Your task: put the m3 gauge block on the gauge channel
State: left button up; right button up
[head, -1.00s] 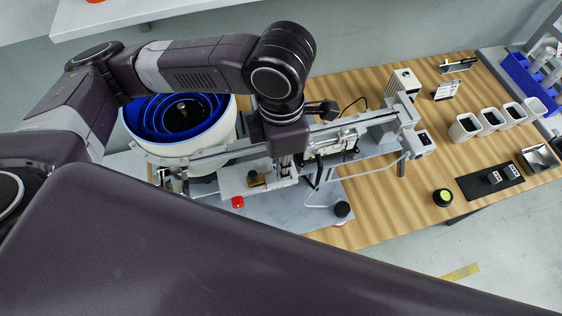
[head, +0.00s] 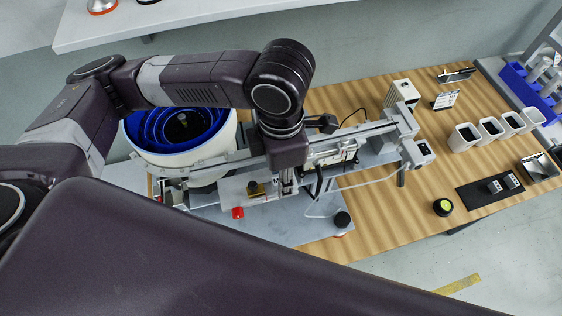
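Two small dark grey blocks with pale labels, one (head: 494,187) and the other (head: 511,181), stand on a black mat (head: 475,197) at the right of the bench. The labels are too small to read, so I cannot tell which is the m3 gauge block. I cannot identify the gauge channel for certain among the metal fixtures. My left arm reaches over the screwdriver machine, and my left gripper (head: 287,181) points down at its middle, far left of the blocks. Its fingers are too small and partly hidden to show their opening. My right gripper is out of view.
A blue-lined bowl feeder (head: 145,152) is at the left. The gantry rail (head: 355,133) runs across the machine. White bins (head: 463,138), a metal tray (head: 540,168) and a green-topped round object (head: 443,207) are at the right. Bare wood (head: 410,210) lies between machine and mat.

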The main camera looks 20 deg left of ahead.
pick_arm(q)
notch_tip(320, 180, up, 12)
jog(key=shift+f, duration=0.15)
jog(key=shift+s, duration=0.1)
dwell(0.4)
